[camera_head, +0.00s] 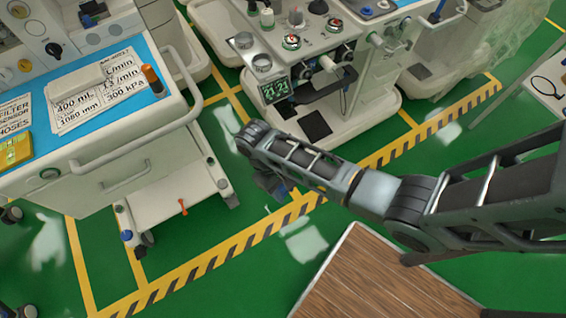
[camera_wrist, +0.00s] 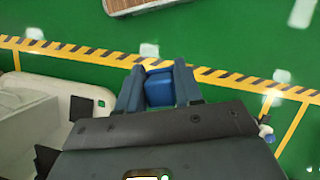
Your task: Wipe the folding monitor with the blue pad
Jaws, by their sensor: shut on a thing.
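My gripper (camera_wrist: 158,68) is shut on the blue pad (camera_wrist: 159,88), which sits between the two fingers in the wrist view. In the head view the gripper (camera_head: 272,184) hangs over the green floor in front of the middle cart, and only a bit of blue shows there. A small dark screen with green digits (camera_head: 275,91), which looks like the folding monitor, is on the left front of the middle cart. It is beyond my gripper, and the pad is apart from it. The wrist view does not show the screen.
The middle cart (camera_head: 370,113) has knobs and a dark shelf on its front. A left cart (camera_head: 120,150) with a blue top, labels and a rail handle stands close by. A wooden-topped surface (camera_head: 375,285) is at the bottom. Open floor lies between the carts.

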